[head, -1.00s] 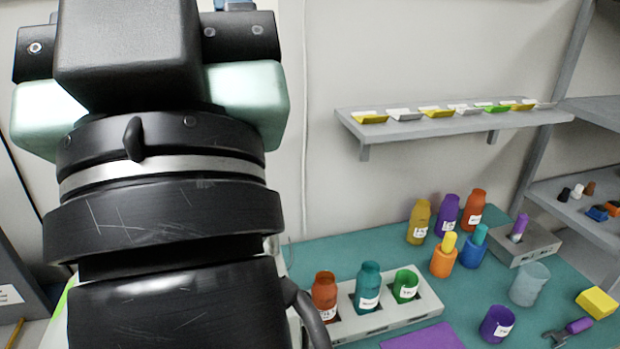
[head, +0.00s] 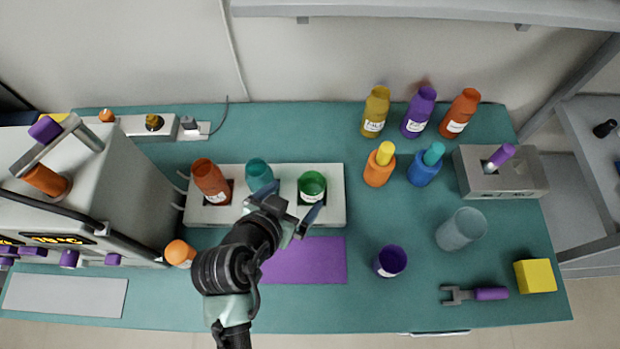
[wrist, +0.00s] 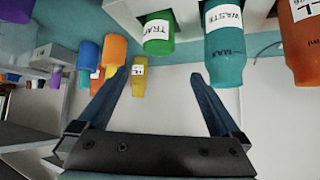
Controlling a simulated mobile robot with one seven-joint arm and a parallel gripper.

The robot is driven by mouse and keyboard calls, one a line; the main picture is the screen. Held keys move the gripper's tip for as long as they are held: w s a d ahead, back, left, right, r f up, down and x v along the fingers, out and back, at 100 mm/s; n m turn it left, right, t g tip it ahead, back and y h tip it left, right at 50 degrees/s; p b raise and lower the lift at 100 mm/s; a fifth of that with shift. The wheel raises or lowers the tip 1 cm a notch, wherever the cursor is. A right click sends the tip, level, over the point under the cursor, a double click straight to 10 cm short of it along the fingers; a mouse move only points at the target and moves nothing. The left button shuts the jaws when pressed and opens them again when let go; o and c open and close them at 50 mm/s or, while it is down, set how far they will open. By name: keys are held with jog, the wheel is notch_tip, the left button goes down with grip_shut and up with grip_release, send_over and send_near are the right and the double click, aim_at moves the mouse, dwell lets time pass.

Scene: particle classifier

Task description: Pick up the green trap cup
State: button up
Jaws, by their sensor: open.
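The green trap cup (head: 311,187) stands upright in the right slot of a white rack (head: 330,215). In the wrist view the cup (wrist: 158,35), with a white label reading TRAP, appears beyond the fingertips, roughly centred between them. My gripper (head: 292,202) is open and empty, just in front of the rack, with its right finger near the cup. Its two dark fingers (wrist: 160,76) show apart in the wrist view. The cup and fingers do not visibly touch.
A teal WASTE bottle (head: 259,174) and an orange-red bottle (head: 208,178) share the rack, left of the cup. A purple mat (head: 320,262) lies in front. A purple cup (head: 391,261) and clear beaker (head: 461,230) stand to the right. Several bottles stand behind, right.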

aim_at(307, 191)
jog(key=shift+g, duration=0.4)
jog(key=w+f, duration=0.1)
jog(key=f, duration=0.1)
jog(key=w+d+f, duration=0.1)
jog(key=f, duration=0.1)
jog(key=w+d+f, duration=0.1)
jog(key=f, duration=0.1)
jog(key=shift+f, duration=0.35)
jog(key=shift+p+x, duration=0.5)
jog(key=shift+x, duration=2.4)
jog(key=shift+w+a+r, duration=0.1)
jog(key=shift+w+a, duration=0.05)
jog(key=c, duration=1.3)
